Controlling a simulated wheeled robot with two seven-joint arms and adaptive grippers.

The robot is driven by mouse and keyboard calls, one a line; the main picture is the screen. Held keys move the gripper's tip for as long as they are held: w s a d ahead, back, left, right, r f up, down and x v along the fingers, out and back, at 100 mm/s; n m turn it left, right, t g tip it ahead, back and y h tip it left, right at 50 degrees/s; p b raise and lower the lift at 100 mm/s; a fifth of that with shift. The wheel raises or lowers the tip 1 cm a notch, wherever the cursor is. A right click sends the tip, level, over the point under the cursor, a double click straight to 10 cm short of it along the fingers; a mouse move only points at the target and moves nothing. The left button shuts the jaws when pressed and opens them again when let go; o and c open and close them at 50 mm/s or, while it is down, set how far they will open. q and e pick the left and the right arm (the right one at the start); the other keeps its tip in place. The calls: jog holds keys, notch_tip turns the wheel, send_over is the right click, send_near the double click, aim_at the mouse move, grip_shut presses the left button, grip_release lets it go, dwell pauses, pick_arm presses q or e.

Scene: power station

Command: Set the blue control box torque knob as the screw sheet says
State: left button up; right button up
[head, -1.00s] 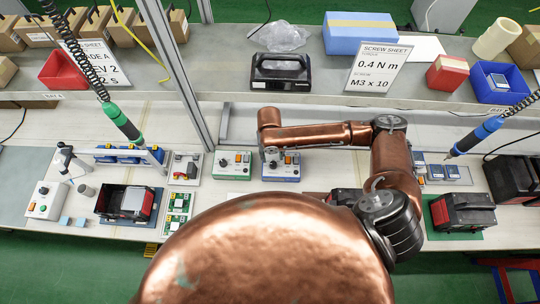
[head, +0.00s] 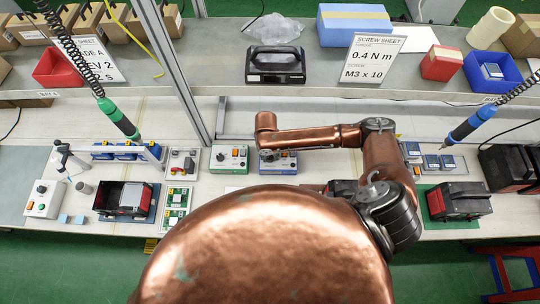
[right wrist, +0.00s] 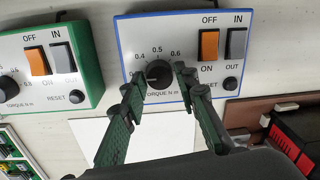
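The blue-rimmed control box (head: 284,167) stands on the bench right of a green-rimmed one. In the right wrist view its white face (right wrist: 205,22) shows an orange OFF/ON switch and a black torque knob (right wrist: 159,73) under the marks 0.4, 0.5 and 0.6. I cannot read the knob's pointer. My right gripper (right wrist: 160,77) has one finger on each side of the knob; I cannot tell whether they touch it. In the head view my right gripper (head: 270,155) is partly hidden by my wrist. The screw sheet (head: 372,57) reads 0.4 N m, M3 x 10. My left gripper is not in view.
The green-rimmed control box (head: 229,158) stands close on the left. A metal post (head: 178,70) rises left of the boxes. A green driver (head: 118,118) and a blue driver (head: 470,125) hang on coiled cords. A black-handled case (head: 276,65) sits on the shelf.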

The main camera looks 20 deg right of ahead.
jog(key=c, duration=0.3)
grip_shut()
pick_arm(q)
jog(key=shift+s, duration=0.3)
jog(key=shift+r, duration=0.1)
pick_arm(e)
jog(key=shift+r+m+p, duration=0.15)
jog(key=shift+m+p, duration=0.55)
jog(key=shift+p, duration=0.3)
jog(key=m+p, duration=0.2)
jog(key=shift+p, duration=0.35)
jog(key=m+p, duration=0.2)
jog(key=m, duration=0.1)
jog(key=shift+w+p, duration=0.1)
jog(key=shift+p, duration=0.3)
pick_arm(q)
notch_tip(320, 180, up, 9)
jog(key=p, duration=0.1)
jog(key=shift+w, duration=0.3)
pick_arm(e)
jog(key=shift+m, duration=1.2)
pick_arm(q)
jog(key=shift+p, duration=0.3)
pick_arm(e)
jog(key=shift+d, duration=0.1)
